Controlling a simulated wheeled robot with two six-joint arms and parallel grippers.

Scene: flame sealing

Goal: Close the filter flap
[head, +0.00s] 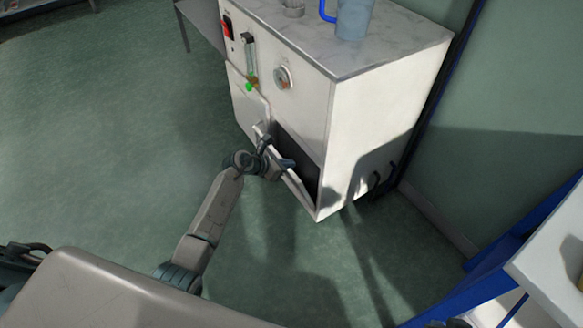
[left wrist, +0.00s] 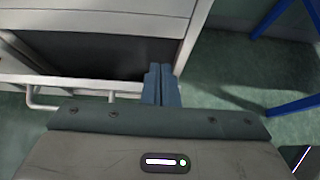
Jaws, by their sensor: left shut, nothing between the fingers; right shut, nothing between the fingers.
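The filter flap (head: 298,190) is a white panel low on the front of a white cabinet (head: 352,130). It stands tilted outward, with a dark opening (head: 300,158) behind it. In the left wrist view the flap (left wrist: 70,84) shows its top edge and a bar handle (left wrist: 48,106), below the dark opening (left wrist: 90,50). My left gripper (head: 287,163) is shut and empty at the flap's upper edge, by the opening. Its blue-grey fingertips (left wrist: 162,82) are together near the opening's right end; I cannot tell whether they touch the flap. My right gripper is not in view.
A blue-handled jug (head: 355,20) and a small glass (head: 293,8) stand on the cabinet's marble top. A gauge (head: 283,77) and red switch (head: 228,27) sit on its front. A blue-framed table (head: 555,250) stands at right.

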